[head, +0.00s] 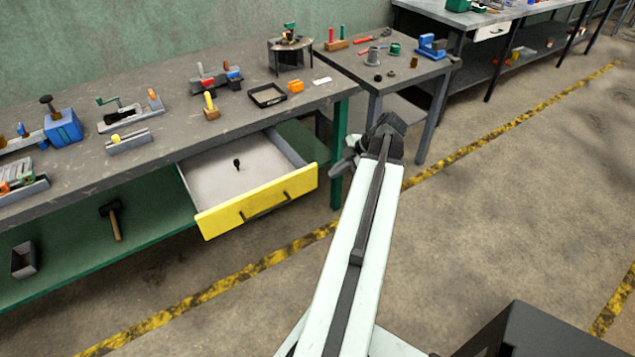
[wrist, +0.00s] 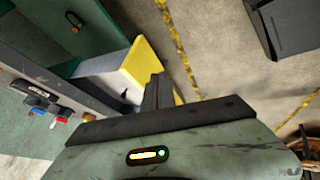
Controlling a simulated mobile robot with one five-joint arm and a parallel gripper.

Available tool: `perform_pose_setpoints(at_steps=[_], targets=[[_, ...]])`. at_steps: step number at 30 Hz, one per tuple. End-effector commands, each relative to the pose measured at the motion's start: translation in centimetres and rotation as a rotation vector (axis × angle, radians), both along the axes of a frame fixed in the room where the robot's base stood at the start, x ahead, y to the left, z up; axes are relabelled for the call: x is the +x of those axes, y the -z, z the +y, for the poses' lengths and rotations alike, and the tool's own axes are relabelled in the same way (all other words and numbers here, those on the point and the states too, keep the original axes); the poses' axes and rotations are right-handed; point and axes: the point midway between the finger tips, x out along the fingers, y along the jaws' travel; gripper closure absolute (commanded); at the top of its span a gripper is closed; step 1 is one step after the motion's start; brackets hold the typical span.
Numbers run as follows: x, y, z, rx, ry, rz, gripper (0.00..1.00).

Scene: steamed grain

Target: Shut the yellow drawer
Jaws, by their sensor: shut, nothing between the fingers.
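The yellow drawer front (head: 258,203) with its dark bar handle (head: 266,208) stands well out from under the long workbench, so the drawer is open. Its pale inside (head: 215,165) holds a small dark item (head: 237,164). My gripper (head: 342,166) is just right of the drawer's right end, near the bench's green leg, with its fingers shut and empty. In the wrist view the shut fingers (wrist: 158,89) overlap the yellow drawer front (wrist: 141,58); I cannot tell whether they touch it. The arm hides part of the gripper in the head view.
The workbench top (head: 150,163) carries several tools and fixtures. A mallet (head: 114,220) and a grey bin (head: 24,260) lie on the green lower shelf. A smaller table (head: 410,72) stands behind my gripper. The floor before the drawer is clear, crossed by a yellow line.

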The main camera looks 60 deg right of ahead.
Motion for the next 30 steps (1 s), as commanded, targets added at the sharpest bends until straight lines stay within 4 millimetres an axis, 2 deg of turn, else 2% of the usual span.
perform_pose_setpoints(at_steps=[1,3,8,11,24,26,30], targets=[[-1.2,0.1,-0.9,-0.021,-0.007,-0.019,1.0],[-2.0,-0.1,-1.4,-0.041,-0.021,-0.037,1.0],[-2.0,0.1,-1.5,-0.05,-0.03,-0.043,1.0],[-1.5,1.1,-1.3,-0.049,-0.03,-0.042,1.0],[3.8,8.8,0.3,-0.048,-0.032,-0.04,1.0],[4.9,8.0,-0.3,-0.049,-0.032,-0.04,1.0],[6.6,7.9,-1.0,-0.047,-0.031,-0.04,1.0]])
